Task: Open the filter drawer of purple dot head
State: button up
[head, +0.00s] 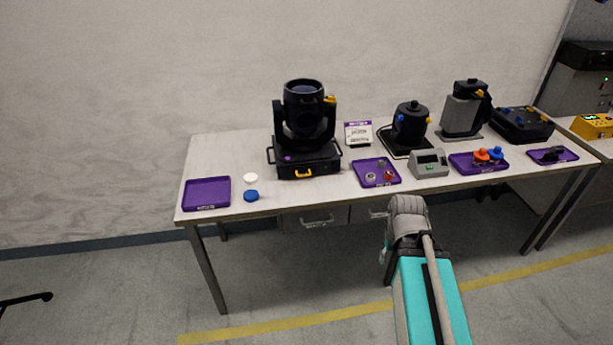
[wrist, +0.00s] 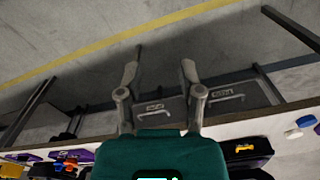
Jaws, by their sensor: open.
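The black moving head light (head: 304,125) stands upright on the table, left of the middle. A purple dot (head: 288,158) marks the front of its base. A yellow handle (head: 303,173) sits low on that front face, and no open drawer shows there. In the wrist view, part of the black base with its yellow handle (wrist: 243,148) shows at the lower right, turned over. My gripper (wrist: 159,72) is open and empty, its fingers pointing toward the floor and the table's front. It is apart from the light; in the head view the arm mostly hides it.
The table (head: 225,155) carries a purple tray (head: 206,193), a white cap (head: 250,178), a blue cap (head: 251,196), a tray with small parts (head: 377,172) and a grey device (head: 429,163). Under-table drawers with handles (head: 317,221) hang below the front edge. Open floor lies in front.

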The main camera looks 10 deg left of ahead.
jog(key=w+a+f+m+t+y+b, duration=0.1)
jog(key=w+a+f+t+y+b, duration=0.15)
jog(key=w+a+b, duration=0.35)
jog(key=w+a+f+m+t+y+b, duration=0.2)
jog(key=w+a+f+y+b, duration=0.15)
jog(key=w+a, duration=0.4)
jog(key=w+a+m+t+y+b, duration=0.2)
jog(key=w+a+m+t+b, duration=0.1)
jog(key=w, duration=0.5)
jog(key=w+a+r+m+t+y+b, duration=0.1)
jog(key=w+a+m+t+b, duration=0.2)
jog(key=w, duration=0.6)
jog(key=shift+w+r+m+t+y+b, duration=0.35)
jog(key=shift+m+t+b, duration=0.65)
jog(key=shift+b, duration=0.9)
jog(key=shift+f, duration=0.15)
jog(key=b+x, duration=0.3)
jog(key=x, duration=1)
jog(key=shift+w+a+f, duration=0.1)
jog(key=shift+a+f, duration=0.05)
jog(key=shift+a, duration=0.2)
jog(key=shift+c, duration=0.2)
grip_shut()
